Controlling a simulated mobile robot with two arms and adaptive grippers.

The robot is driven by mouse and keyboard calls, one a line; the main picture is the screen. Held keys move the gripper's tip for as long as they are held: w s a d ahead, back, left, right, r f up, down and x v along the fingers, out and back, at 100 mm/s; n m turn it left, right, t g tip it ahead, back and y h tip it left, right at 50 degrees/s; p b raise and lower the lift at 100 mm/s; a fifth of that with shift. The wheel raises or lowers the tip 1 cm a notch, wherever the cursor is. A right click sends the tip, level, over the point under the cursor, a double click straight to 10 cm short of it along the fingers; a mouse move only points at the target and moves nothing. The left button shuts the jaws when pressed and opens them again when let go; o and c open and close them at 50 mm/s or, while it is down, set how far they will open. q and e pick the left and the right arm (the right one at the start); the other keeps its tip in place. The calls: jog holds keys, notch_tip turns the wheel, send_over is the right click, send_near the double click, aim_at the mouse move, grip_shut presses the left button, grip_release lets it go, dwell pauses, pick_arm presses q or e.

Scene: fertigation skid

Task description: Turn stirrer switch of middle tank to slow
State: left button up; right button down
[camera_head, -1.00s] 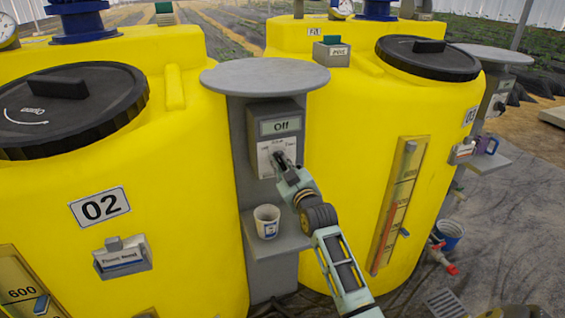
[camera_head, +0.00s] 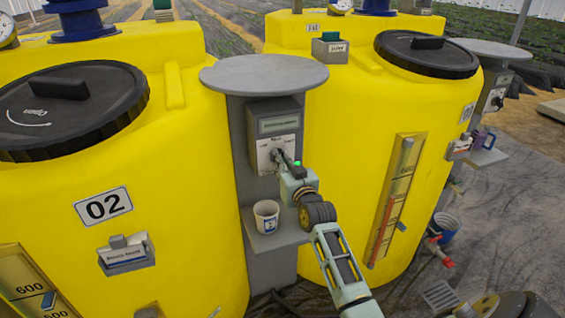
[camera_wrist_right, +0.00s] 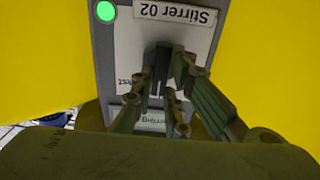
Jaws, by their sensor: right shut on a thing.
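The grey stirrer switch box (camera_head: 275,125) stands on a post between tank 02 (camera_head: 200,220) and the tank on its right (camera_head: 340,150). In the right wrist view its label "Stirrer 02" (camera_wrist_right: 176,12) appears upside down, with a lit green lamp (camera_wrist_right: 105,11) beside it. My right gripper (camera_head: 283,160) is shut on the switch knob at the white dial plate (camera_head: 264,158). In the wrist view, the fingers (camera_wrist_right: 165,75) hide most of the knob, so its exact setting cannot be told. My left gripper is out of view.
A white cup (camera_head: 266,216) stands on the small shelf (camera_head: 275,238) below the switch box. A round grey top (camera_head: 263,75) overhangs the box. Both yellow tanks stand close on either side.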

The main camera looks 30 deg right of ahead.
jog(key=c, duration=1.7)
grip_release()
jog(key=shift+c, duration=0.2)
jog(key=v, duration=1.2)
jog(key=shift+f, duration=0.1)
